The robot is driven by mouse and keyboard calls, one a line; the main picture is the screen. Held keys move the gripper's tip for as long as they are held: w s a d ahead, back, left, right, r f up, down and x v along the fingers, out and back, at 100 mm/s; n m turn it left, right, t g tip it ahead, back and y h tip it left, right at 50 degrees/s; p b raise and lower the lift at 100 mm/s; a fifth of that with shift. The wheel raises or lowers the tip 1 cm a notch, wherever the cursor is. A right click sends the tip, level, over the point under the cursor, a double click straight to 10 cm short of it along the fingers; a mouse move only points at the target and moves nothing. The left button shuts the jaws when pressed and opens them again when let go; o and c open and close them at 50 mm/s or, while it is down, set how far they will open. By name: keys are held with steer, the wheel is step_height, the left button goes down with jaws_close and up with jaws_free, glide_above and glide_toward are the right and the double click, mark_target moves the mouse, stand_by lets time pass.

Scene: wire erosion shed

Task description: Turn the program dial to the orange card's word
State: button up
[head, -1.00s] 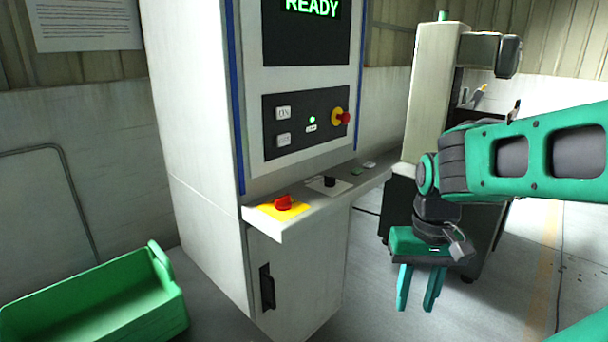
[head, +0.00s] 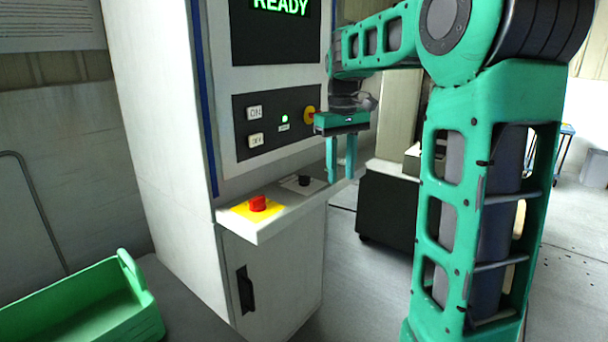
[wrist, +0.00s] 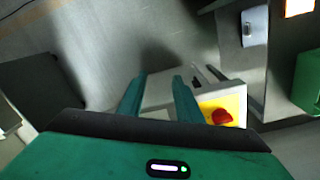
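A black knob (head: 304,180) stands on a pale plate on the machine's front shelf; its markings are too small to read. My gripper (head: 341,178) points down near the shelf's right part, right of the black knob. Its two fingers (wrist: 160,78) are apart with nothing between them. I cannot make out an orange card; a bright orange patch (wrist: 299,7) shows at the wrist view's top edge, unreadable.
A screen (head: 280,30) reads READY. A green crate (head: 80,305) is at lower left, a dark cabinet (head: 388,210) at right.

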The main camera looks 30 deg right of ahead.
mark_target(304, 180)
steer(key=w+d+r+n, duration=0.15)
steer(key=w+n, duration=0.35)
steer(key=w, duration=1.5)
step_height(304, 180, down, 10)
steer(key=shift+w+f, duration=0.1)
steer(key=shift+w, duration=0.05)
